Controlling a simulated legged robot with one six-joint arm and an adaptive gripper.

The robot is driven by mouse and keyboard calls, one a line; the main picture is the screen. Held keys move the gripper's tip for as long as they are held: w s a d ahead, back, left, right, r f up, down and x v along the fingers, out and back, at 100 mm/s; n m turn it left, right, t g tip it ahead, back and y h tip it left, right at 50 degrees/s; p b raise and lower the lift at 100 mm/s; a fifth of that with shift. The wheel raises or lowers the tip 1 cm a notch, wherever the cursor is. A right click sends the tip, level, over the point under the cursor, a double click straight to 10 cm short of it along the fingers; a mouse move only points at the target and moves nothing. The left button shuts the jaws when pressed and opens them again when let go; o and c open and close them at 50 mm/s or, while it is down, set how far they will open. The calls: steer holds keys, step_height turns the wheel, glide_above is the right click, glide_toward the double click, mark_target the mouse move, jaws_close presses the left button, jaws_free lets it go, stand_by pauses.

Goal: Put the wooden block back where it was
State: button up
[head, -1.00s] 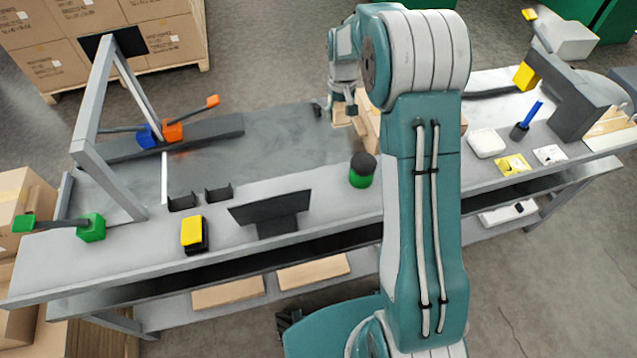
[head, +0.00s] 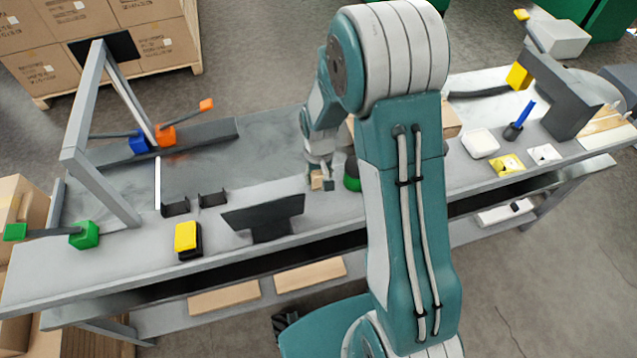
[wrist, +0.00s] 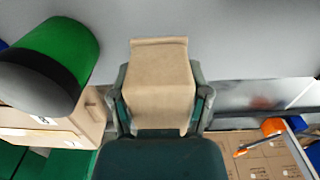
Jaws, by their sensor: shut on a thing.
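In the head view my gripper (head: 321,184) hangs just above the workbench, left of the green and black cylinder. It is shut on the wooden block (head: 317,181), a small tan piece at its tip. In the wrist view the wooden block (wrist: 161,82) sits between the two fingers of my gripper (wrist: 160,92), one finger on each side. The picture does not clearly show whether the block touches the bench.
The green and black cylinder (head: 352,183) stands close beside my gripper, partly behind my arm; it is also in the wrist view (wrist: 62,48). A black stand (head: 268,219) and yellow box (head: 187,238) lie left. A grey frame (head: 90,140) rises at far left.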

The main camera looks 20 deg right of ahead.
mark_target(317, 185)
steer(key=f, duration=0.3)
steer(key=shift+s+a+f, duration=0.1)
steer(key=shift+a+f, duration=0.05)
steer(key=shift+a, duration=0.15)
steer(key=shift+d, duration=0.1)
steer(key=o, duration=1)
